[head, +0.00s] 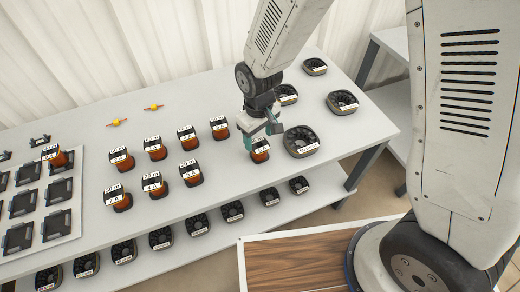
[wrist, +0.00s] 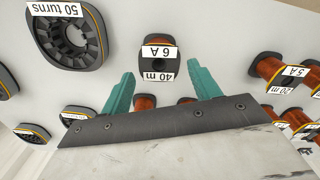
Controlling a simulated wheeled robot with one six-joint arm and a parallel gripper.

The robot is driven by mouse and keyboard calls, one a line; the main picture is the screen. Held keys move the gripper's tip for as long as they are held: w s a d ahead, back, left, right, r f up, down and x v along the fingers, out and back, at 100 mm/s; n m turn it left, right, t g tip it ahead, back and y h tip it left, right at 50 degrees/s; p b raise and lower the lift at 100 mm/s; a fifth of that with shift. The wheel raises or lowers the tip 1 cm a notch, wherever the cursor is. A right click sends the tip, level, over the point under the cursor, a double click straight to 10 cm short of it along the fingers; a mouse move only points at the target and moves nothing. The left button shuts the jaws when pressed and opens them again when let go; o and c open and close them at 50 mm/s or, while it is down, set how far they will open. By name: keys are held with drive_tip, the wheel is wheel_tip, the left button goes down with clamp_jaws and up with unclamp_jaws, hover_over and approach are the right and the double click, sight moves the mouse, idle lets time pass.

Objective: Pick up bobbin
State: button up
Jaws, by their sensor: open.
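A copper-wound bobbin (head: 260,151) with white labels stands on the white table, at the right end of a group of similar bobbins. In the wrist view the bobbin (wrist: 158,66) reads "40 m" and "6 A". My gripper (head: 262,132) is open above and around its top in the head view, with its teal fingers apart. In the wrist view my gripper (wrist: 161,78) has one finger to each side of this bobbin, with visible gaps. I cannot tell how far down the fingers reach. Other bobbins (head: 189,172) stand to the left in two rows.
A black round coil former (head: 301,141) stands close to the right of my gripper; several more are nearby and on the lower shelf (head: 192,245). A pale tray (head: 72,222) with black square holders lies at left. Two small orange-yellow items (head: 153,107) lie at the back.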

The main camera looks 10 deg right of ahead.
sight(259, 145)
wheel_tip(259, 145, down, 6)
drive_tip(key=shift+r, duration=0.1)
drive_tip(key=c, duration=0.8)
drive_tip(key=shift+r, duration=0.1)
drive_tip(key=shift+c, duration=0.2)
